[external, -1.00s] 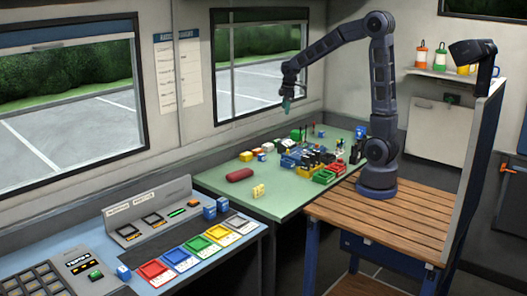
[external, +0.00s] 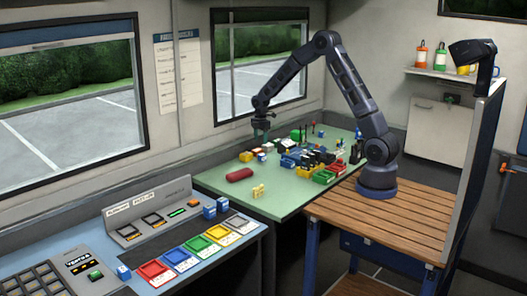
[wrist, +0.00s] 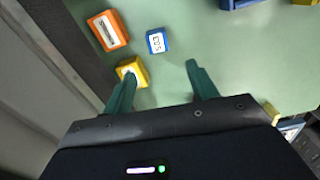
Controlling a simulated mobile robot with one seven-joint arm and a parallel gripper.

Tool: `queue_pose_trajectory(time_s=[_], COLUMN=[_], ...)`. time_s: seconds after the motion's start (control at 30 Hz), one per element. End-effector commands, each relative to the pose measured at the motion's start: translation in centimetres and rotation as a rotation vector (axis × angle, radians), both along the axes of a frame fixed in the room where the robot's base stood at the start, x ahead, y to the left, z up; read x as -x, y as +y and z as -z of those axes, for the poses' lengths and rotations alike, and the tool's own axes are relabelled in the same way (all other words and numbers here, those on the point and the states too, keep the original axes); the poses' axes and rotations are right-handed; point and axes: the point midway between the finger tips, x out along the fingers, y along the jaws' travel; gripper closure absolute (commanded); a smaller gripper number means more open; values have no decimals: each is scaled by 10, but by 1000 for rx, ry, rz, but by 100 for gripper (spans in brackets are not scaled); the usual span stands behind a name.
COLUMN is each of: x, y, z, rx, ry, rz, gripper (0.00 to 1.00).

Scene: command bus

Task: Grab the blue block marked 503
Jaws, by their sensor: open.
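In the wrist view a small blue block (wrist: 156,41) with a white label lies on the green table. The label looks like 503 seen upside down. My gripper (wrist: 160,71) is open and empty, its two green fingers apart. The block lies beyond the fingertips, ahead of the gap between them. In the external view my gripper (external: 261,138) hangs above the far left part of the table. A small blue block (external: 262,157) shows below it, too small for its label to be read.
A yellow block (wrist: 131,71) lies by the left fingertip. An orange labelled block (wrist: 108,30) sits left of the blue one. A dark red roll (external: 239,175) lies nearer the table's front. The green table (external: 222,193) has free room there. Other blue blocks (external: 209,212) stand on the console.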

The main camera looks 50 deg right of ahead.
Motion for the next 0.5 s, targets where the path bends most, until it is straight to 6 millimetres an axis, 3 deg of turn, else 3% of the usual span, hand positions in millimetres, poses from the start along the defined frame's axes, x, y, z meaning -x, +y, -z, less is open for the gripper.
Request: queue_pose_trajectory(time_s=[0.5], x=[0], y=[-1], z=[56], rx=[0], ry=[2], rz=[-1], gripper=[42])
